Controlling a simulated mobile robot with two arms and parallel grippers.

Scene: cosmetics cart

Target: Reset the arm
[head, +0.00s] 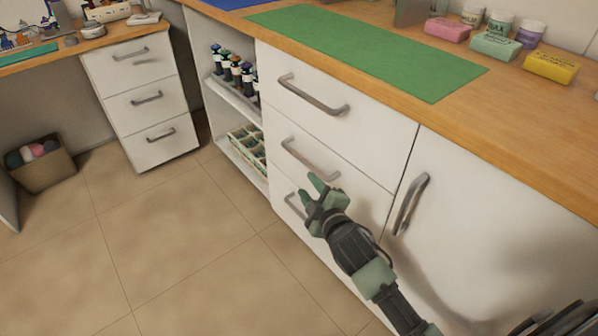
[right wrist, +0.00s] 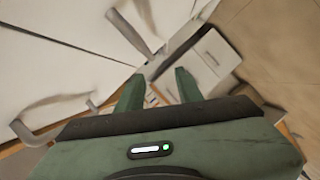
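My right gripper (head: 318,186) is in front of the white drawer cabinet, close to the middle drawer handle (head: 310,158) in the head view. I cannot tell from this view whether it touches the handle. In the right wrist view its two green fingers (right wrist: 158,86) stand apart with nothing between them. It is open and empty. Drawer handles also show in the right wrist view, to the left of and beyond the fingers. My left gripper is not in view.
The wooden counter (head: 400,95) above the cabinet carries a green mat (head: 365,45), a yellow box (head: 550,67) and jars. Shelves with dark bottles (head: 235,72) are left of the drawers. A bin (head: 45,172) stands far left. The tiled floor (head: 190,240) is clear.

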